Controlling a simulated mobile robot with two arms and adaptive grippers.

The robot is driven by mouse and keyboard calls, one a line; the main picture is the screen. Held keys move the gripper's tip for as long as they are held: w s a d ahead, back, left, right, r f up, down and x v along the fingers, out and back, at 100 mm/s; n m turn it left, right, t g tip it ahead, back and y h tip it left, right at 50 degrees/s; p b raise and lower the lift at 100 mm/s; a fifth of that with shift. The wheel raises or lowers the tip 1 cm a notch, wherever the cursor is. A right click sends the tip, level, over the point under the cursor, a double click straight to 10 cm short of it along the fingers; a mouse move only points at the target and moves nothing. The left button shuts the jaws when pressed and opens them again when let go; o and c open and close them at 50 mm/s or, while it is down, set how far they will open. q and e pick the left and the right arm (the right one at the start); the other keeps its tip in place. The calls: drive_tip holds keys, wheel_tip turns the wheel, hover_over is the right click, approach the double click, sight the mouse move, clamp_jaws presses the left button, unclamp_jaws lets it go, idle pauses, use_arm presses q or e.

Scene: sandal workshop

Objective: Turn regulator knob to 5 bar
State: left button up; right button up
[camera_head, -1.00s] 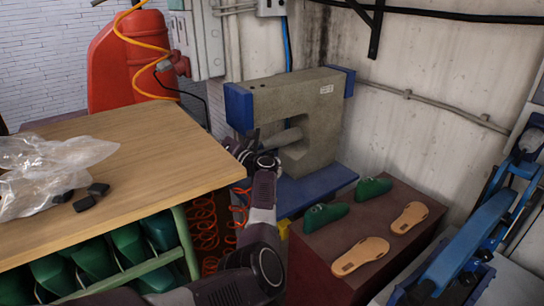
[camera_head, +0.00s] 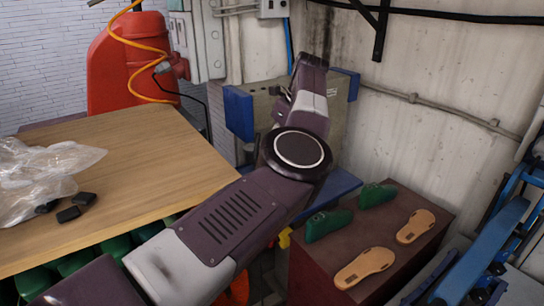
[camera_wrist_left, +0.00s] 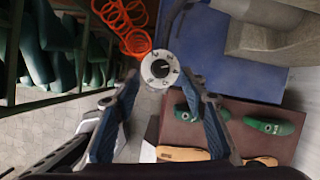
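The regulator knob (camera_wrist_left: 160,68) shows in the left wrist view as a black knob on a round white dial with dark marks. The marks are too small to read, so I cannot tell its setting. My left gripper (camera_wrist_left: 159,84) is open, its two blue-padded fingers spread on either side below the dial, with nothing between them. I cannot tell how far the dial is from the fingertips, and no contact shows. In the head view my left arm crosses the middle and hides the regulator; its gripper cannot be made out there. My right gripper is not in view.
A wooden table (camera_head: 150,155) with a plastic bag (camera_head: 40,172) stands at left. A blue and grey press (camera_head: 240,113) stands behind my arm. A brown block (camera_head: 330,262) carries green lasts and tan soles at right. Orange coiled hose (camera_wrist_left: 120,25) lies beside the dial.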

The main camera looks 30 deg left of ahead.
use_arm(q)
drive_tip(key=shift+p+x, duration=0.55)
drive_tip(key=shift+x, duration=1.7)
drive_tip(key=shift+c, duration=0.7)
clamp_jaws()
